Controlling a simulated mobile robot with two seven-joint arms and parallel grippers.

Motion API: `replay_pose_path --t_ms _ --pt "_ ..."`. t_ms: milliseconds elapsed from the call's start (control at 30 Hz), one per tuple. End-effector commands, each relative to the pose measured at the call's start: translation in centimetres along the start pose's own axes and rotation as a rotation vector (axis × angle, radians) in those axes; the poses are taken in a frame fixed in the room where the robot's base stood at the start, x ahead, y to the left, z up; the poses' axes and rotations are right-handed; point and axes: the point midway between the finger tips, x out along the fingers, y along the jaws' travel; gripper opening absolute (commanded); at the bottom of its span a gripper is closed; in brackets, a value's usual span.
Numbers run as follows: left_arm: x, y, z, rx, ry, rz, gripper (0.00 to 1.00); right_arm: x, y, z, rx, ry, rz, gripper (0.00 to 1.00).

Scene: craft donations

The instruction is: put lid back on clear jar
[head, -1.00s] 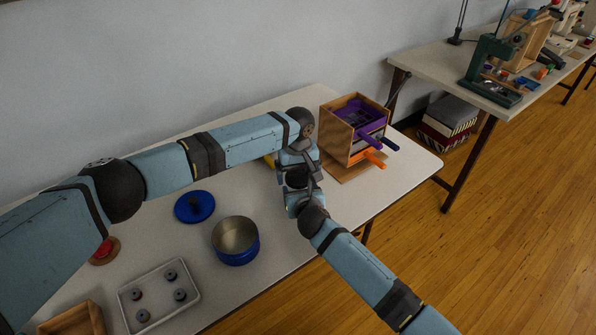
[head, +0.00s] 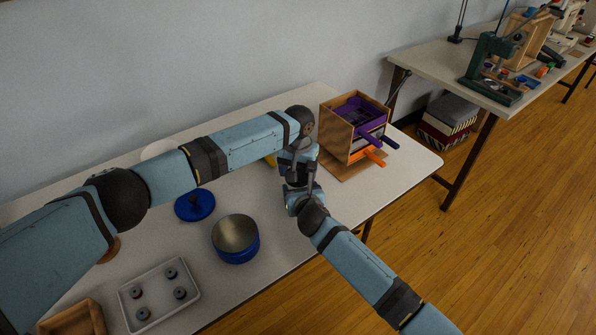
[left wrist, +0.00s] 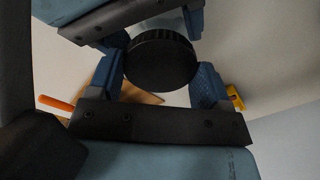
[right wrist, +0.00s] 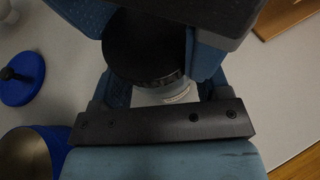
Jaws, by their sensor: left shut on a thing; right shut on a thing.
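My two grippers meet over the table, left of the wooden box. My left gripper (head: 299,172) is shut on a black lid with a ribbed edge, which shows between its fingers in the left wrist view (left wrist: 160,62). My right gripper (head: 303,200) is just below and shut on the clear jar (right wrist: 168,92), which has a pale label. In the right wrist view the lid (right wrist: 138,45) covers the jar's top and hides most of it. I cannot tell whether lid and jar touch or a gap remains. The head view hides both behind the grippers.
A blue pot (head: 236,250) and its blue lid (head: 194,207) lie left of the grippers. A white tray of several grey pieces (head: 190,305) and a wooden tray (head: 78,318) are at the front left. A wooden box with purple contents (head: 350,145) stands close right.

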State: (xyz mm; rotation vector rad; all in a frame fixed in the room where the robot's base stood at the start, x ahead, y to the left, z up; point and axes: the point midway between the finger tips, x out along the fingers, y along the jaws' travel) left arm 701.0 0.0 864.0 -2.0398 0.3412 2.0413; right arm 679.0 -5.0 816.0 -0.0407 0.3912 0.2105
Motion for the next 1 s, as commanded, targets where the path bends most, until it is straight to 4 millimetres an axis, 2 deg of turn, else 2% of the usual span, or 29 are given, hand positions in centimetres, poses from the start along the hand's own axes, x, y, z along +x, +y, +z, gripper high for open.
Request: replay_pose_path --t_ms 133,167,200,267,767,1000 --pt "0.0 0.0 0.0 -0.002 0.0 0.0 0.44 0.0 0.0 0.0 0.0 0.0 0.0 0.04" --pt "0.0 0.0 0.0 -0.002 0.0 0.0 0.77 0.0 0.0 0.0 0.0 0.0 0.0 0.04" --pt "0.0 0.0 0.0 -0.002 0.0 0.0 0.86 0.0 0.0 0.0 0.0 0.0 0.0 0.04" --pt "0.0 0.0 0.0 -0.002 0.0 0.0 0.98 0.0 0.0 0.0 0.0 0.0 0.0 0.04" --pt "-0.2 0.4 0.1 0.001 -0.001 0.004 0.98 0.0 0.3 0.1 0.0 -0.002 0.005 0.04" --pt "-3.1 0.2 0.0 -0.002 0.002 0.003 0.98 0.0 0.2 0.1 0.0 -0.001 0.003 0.04"
